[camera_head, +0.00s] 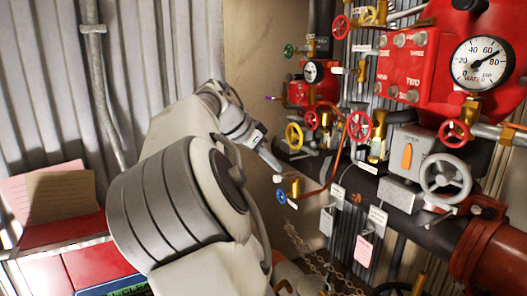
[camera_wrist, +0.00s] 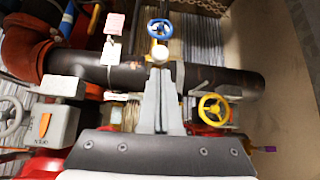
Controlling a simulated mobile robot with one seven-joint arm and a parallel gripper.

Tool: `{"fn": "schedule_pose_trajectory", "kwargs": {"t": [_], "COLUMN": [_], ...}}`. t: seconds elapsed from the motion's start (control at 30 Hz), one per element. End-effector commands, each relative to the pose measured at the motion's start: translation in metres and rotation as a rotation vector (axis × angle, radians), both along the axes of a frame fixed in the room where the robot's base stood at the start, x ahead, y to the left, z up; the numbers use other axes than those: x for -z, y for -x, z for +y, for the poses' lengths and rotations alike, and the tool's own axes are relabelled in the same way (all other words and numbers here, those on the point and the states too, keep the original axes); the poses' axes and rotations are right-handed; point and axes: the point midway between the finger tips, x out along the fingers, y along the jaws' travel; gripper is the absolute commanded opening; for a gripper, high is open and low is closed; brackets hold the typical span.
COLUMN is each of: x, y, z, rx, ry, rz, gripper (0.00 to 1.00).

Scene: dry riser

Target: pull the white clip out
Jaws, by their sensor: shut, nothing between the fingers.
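My gripper (camera_head: 272,162) reaches in from the left in the head view, with its fingers together and nothing between them. In the wrist view my gripper (camera_wrist: 158,72) points up the picture toward a small white rounded piece (camera_wrist: 160,52), which looks like the white clip. It sits just beyond the fingertips, on a brass fitting below a blue handwheel (camera_wrist: 160,28). In the head view the white piece (camera_head: 277,179) is just below the fingertips, above the blue handwheel (camera_head: 281,197). I cannot tell whether the fingertips touch it.
A dark horizontal pipe (camera_wrist: 225,84) runs behind the fingers. A yellow handwheel (camera_wrist: 213,109) is to the right in the wrist view. Hanging tags (camera_wrist: 112,38) are to the left. A copper tube (camera_head: 335,160) and red handwheels (camera_head: 359,126) crowd the right side in the head view.

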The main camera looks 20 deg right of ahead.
Motion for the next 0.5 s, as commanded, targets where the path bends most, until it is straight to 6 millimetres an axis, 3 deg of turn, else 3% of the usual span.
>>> {"fn": "schedule_pose_trajectory", "kwargs": {"t": [0.2,0.5], "x": [0.016,0.020], "y": [-0.004,-0.004], "z": [-0.015,-0.017], "rx": [0.001,-0.001], "ry": [0.000,0.000], "rz": [0.001,-0.001], "gripper": [0.00,0.00]}}
